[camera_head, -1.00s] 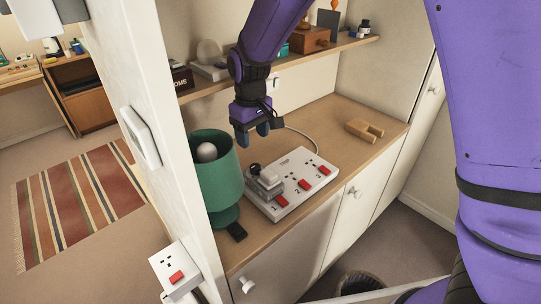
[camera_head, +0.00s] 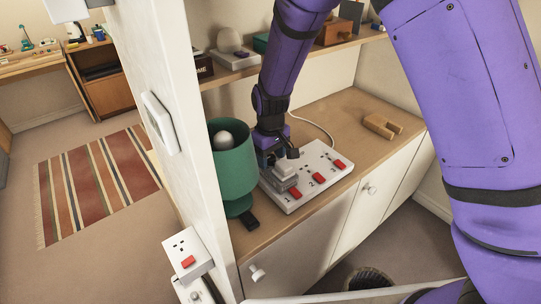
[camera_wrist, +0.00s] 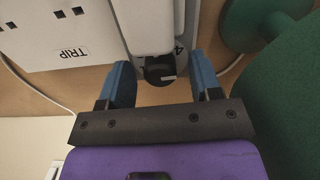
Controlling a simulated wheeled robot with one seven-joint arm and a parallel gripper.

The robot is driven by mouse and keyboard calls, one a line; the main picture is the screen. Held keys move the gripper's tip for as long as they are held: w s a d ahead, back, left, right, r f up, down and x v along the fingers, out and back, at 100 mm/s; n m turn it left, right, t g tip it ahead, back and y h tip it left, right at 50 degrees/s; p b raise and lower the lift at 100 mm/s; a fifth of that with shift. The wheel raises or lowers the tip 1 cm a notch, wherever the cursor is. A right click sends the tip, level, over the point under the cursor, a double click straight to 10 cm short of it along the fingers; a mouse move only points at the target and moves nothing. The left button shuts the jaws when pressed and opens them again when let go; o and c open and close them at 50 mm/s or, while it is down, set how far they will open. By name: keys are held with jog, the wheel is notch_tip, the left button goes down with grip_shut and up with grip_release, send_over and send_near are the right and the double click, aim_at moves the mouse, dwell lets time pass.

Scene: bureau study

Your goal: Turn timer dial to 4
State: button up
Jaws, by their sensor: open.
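The grey timer (camera_head: 284,180) sits plugged into socket 1, at the left end of the white power strip (camera_head: 318,158). Its black dial (camera_wrist: 158,69) shows in the wrist view, with a pale pointer mark on its right side. A printed 4 (camera_wrist: 179,49) is beside the dial, up and to the right. My gripper (camera_wrist: 159,78) is open, its two blue fingers on either side of the dial with a gap at each side. In the head view my gripper (camera_head: 267,160) is low at the timer's far left end, and the dial is hidden there.
A green lamp (camera_head: 235,165) stands close left of my gripper, beside a white wall edge. A black object (camera_head: 249,219) lies at the counter's front. A wooden block (camera_head: 381,126) lies on the right. A shelf (camera_head: 345,40) runs behind my arm.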

aim_at(270, 157)
jog(key=c, duration=0.9)
jog(key=shift+m, duration=2.3)
jog(key=shift+c, duration=0.2)
jog(key=o, duration=0.9)
jog(key=shift+o, duration=0.2)
notch_tip(270, 157, up, 11)
